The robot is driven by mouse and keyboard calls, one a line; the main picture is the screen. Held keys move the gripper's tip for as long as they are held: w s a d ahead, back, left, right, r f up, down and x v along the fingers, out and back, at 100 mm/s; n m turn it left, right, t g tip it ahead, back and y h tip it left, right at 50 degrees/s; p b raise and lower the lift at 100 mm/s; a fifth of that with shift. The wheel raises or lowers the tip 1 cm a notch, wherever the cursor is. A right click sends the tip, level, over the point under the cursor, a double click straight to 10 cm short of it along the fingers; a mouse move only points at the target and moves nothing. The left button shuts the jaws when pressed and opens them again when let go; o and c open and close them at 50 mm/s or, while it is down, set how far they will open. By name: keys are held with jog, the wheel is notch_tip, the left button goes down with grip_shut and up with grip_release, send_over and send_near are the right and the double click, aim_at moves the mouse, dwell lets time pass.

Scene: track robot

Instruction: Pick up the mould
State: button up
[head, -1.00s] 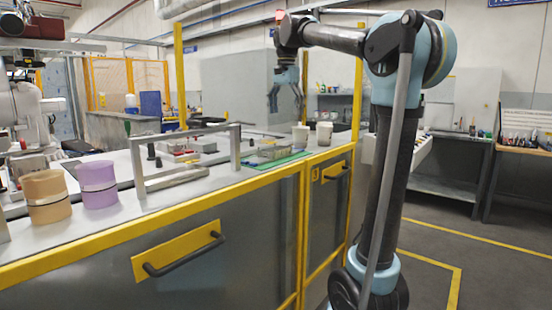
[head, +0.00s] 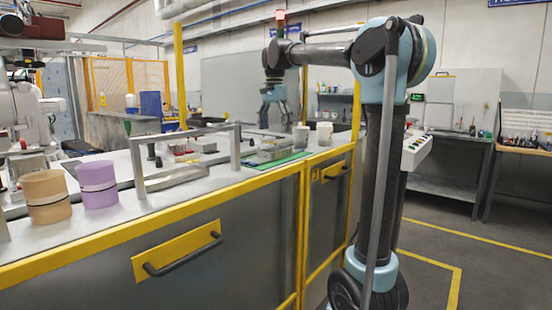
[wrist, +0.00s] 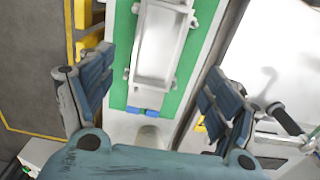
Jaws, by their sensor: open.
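The mould (wrist: 155,45) is a pale grey, long open-topped piece with raised side walls. It lies on a green mat (wrist: 184,82) and shows between my finger pads in the wrist view. In the head view the mould (head: 268,152) is small on the green mat near the bench's far end. My gripper (head: 274,122) points down above that area, with its fingers apart. In the wrist view my gripper (wrist: 157,75) is open and empty, one finger on each side of the mould. The gap in height cannot be told.
Two pale cups (head: 324,133) (head: 300,137) stand by the mat's far right. A metal frame (head: 186,128) rises from the bench to the left. Orange (head: 46,197) and purple (head: 98,185) containers stand at the near left. Blue pieces (wrist: 144,111) lie at the mat's end.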

aim_at(275, 152)
jog(key=shift+s+d+f, duration=0.1)
jog(key=shift+f, duration=1.8)
jog(key=shift+s+d+f, duration=0.1)
jog(key=shift+f, duration=1.75)
jog(key=c, duration=1.6)
jog(key=shift+r, duration=0.1)
